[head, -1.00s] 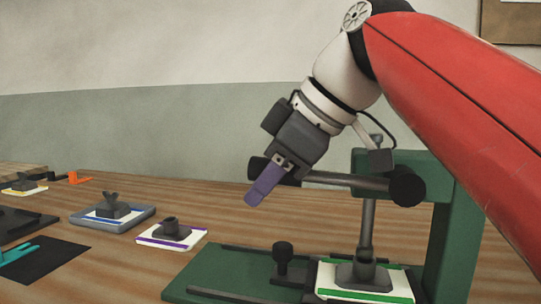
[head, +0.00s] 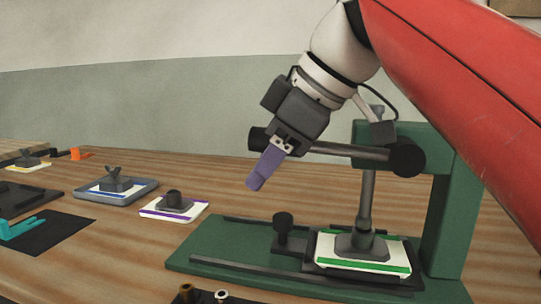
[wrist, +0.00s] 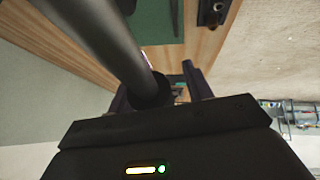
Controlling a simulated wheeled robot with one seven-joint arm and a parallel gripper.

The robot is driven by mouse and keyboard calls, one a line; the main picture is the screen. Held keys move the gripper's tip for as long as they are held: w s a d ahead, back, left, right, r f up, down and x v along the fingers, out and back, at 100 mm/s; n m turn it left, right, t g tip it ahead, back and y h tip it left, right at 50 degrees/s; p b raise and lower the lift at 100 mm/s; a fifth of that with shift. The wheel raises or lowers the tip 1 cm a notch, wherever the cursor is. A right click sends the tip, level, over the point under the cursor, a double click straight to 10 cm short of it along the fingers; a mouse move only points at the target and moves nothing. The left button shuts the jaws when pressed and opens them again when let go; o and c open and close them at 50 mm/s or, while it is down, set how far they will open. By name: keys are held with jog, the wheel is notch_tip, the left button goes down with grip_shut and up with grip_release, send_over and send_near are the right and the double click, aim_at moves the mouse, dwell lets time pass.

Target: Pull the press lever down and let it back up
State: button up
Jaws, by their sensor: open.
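The press (head: 447,215) has a green frame and base at the right of the head view. Its dark lever (head: 345,150) is up, nearly level, running left from the pivot to a round knob (head: 257,139). My gripper (head: 265,170), with purple fingers, is open at the knob end and points down-left. Its fingers cover part of the lever there. In the wrist view the lever (wrist: 105,45) comes from the upper left, and its dark end sits between my fingers (wrist: 160,88). I cannot tell whether they touch it.
A white plate with green stripes (head: 335,264) lies under the press ram (head: 366,205). A small dark post (head: 283,228) stands on the base. Left are a purple-striped plate (head: 155,212), a blue-grey tray (head: 140,196) and a black mat (head: 60,235). Small brass-topped pieces (head: 220,295) are at the front.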

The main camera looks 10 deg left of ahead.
aim_at(324, 146)
jog(key=shift+a+f, duration=0.15)
jog(key=shift+f, duration=0.25)
jog(key=v, duration=0.3)
jog(key=p+v, duration=0.1)
jog(key=v, duration=0.3)
jog(key=shift+w+r+p, duration=0.2)
jog(key=shift+p, duration=0.1)
jog(key=shift+s+d+r, duration=0.2)
jog(key=shift+d+r, duration=0.15)
jog(key=shift+r, duration=0.15)
